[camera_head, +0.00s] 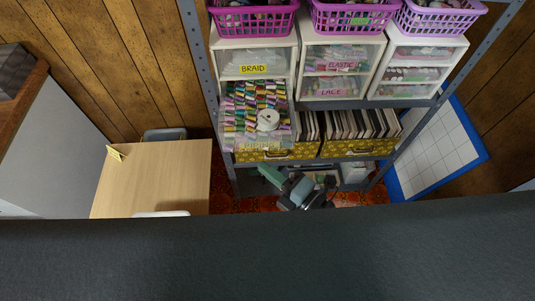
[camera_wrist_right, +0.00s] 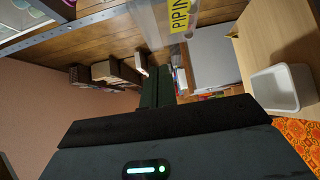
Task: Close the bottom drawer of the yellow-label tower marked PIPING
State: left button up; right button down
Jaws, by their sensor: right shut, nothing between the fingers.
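The yellow-label tower (camera_head: 226,51) stands at the left of the shelf, its upper drawer labelled BRAID (camera_head: 254,68). Its bottom drawer (camera_head: 229,140) is pulled out towards me, full of colourful thread spools with a white reel on top. Its yellow PIPING label (camera_head: 262,147) is faint in the head view and clear at the top of the right wrist view (camera_wrist_right: 180,15). My right gripper (camera_head: 264,172) is below the drawer's front, shut and empty; its dark fingers also show in the right wrist view (camera_wrist_right: 156,88). I cannot tell whether it touches the drawer. My left gripper is out of view.
Yellow patterned boxes of cards (camera_head: 357,148) sit right of the drawer. Pink-label (camera_head: 341,77) and other drawer towers stand beside it, under purple baskets (camera_head: 350,17). A wooden table (camera_head: 155,180) is at the left. A dark surface (camera_head: 270,255) fills the foreground.

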aim_at(265, 126)
jog(key=w, duration=0.3)
jog(key=shift+w+a, duration=0.15)
jog(key=shift+w, duration=0.45)
jog(key=shift+w, duration=0.1)
jog(key=shift+w, duration=0.25)
jog(key=w, duration=0.8)
jog(key=w+b, duration=0.1)
jog(key=w, duration=0.6)
jog(key=shift+w+f+b, duration=0.15)
jog(key=shift+w+b, duration=0.15)
jog(key=shift+b, duration=0.05)
jog(key=shift+w, duration=0.85)
